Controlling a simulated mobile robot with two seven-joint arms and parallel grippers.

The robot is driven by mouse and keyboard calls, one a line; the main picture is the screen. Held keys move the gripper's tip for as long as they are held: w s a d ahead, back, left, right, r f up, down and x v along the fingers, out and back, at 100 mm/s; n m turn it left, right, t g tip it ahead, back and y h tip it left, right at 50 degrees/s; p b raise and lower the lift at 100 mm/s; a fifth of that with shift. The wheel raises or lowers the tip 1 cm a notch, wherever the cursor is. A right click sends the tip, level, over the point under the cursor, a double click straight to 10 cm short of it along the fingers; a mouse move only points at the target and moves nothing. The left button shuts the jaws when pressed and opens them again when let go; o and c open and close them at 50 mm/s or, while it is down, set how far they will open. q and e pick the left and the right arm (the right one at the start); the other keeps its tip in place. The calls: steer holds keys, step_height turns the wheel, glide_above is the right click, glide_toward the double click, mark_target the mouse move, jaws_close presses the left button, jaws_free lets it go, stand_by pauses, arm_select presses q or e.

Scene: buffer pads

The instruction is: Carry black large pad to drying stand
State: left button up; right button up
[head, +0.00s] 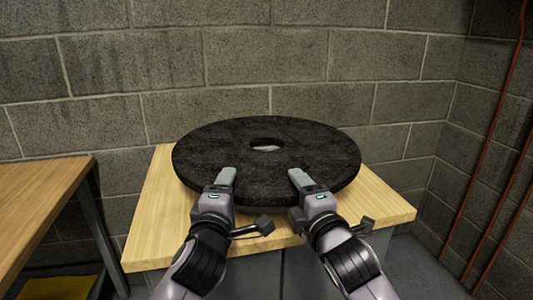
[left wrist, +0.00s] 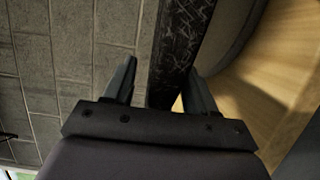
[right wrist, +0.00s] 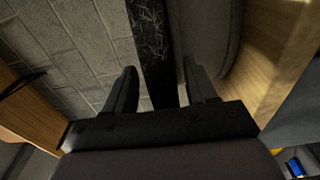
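The black large pad (head: 310,150) is a thick round disc with a central hole, lying flat above a wooden-topped table. My left gripper (head: 226,178) and right gripper (head: 296,178) are at its near edge, side by side. In the left wrist view, the pad's speckled rim (left wrist: 180,45) runs between the spread fingers (left wrist: 160,80). In the right wrist view, the rim (right wrist: 152,40) also lies between spread fingers (right wrist: 158,80), with a gap on one side. The lower fingers are mostly hidden in the head view. I cannot identify a drying stand.
The wooden tabletop (head: 385,205) is bare around the pad. A grey curved surface (left wrist: 228,40) lies between pad and tabletop. Another wooden table (head: 35,200) stands at left, with a yellow item (head: 58,288) below. A block wall (head: 300,60) is close behind; pipes (head: 498,120) run at right.

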arm_select(q)
steer(key=s, duration=0.7)
steer(key=shift+s+a, duration=0.2)
steer(key=shift+s, duration=0.05)
arm_select(e)
steer(key=v, duration=1.2)
